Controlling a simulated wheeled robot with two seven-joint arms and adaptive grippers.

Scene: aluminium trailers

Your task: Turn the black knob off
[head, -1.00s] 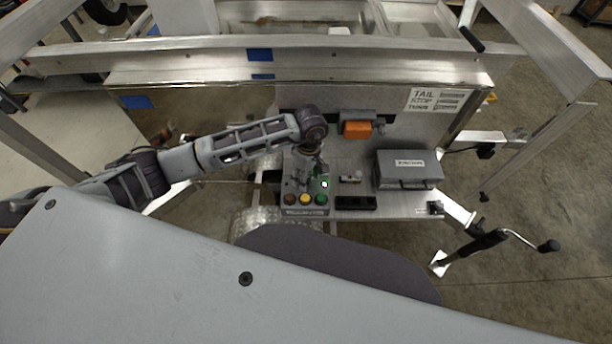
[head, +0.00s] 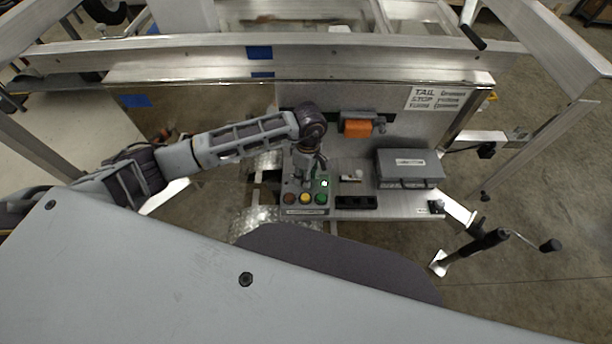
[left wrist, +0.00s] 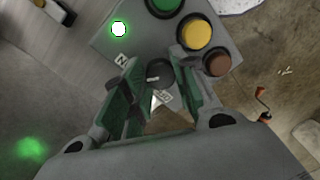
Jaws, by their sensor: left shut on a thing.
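The black knob (left wrist: 160,72) shows in the left wrist view between the two green-padded fingers of my left gripper (left wrist: 155,90). The fingers are shut on it, and partly hide it. It sits on a grey control box (head: 290,196) with a green button (head: 321,198), a yellow button (head: 305,198) and a brown-red button (head: 289,198). A small lamp (left wrist: 118,29) on the box is lit, bright white with a green glow. In the head view my left gripper (head: 304,182) reaches down over the box and hides the knob. My right gripper is not in view.
Right of the box are a black switch strip (head: 356,202) and a grey lidded case (head: 409,169) on the metal shelf. An orange block (head: 357,128) is on the panel behind. A crank handle (head: 500,240) stands at the right. Trailer rails frame the back.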

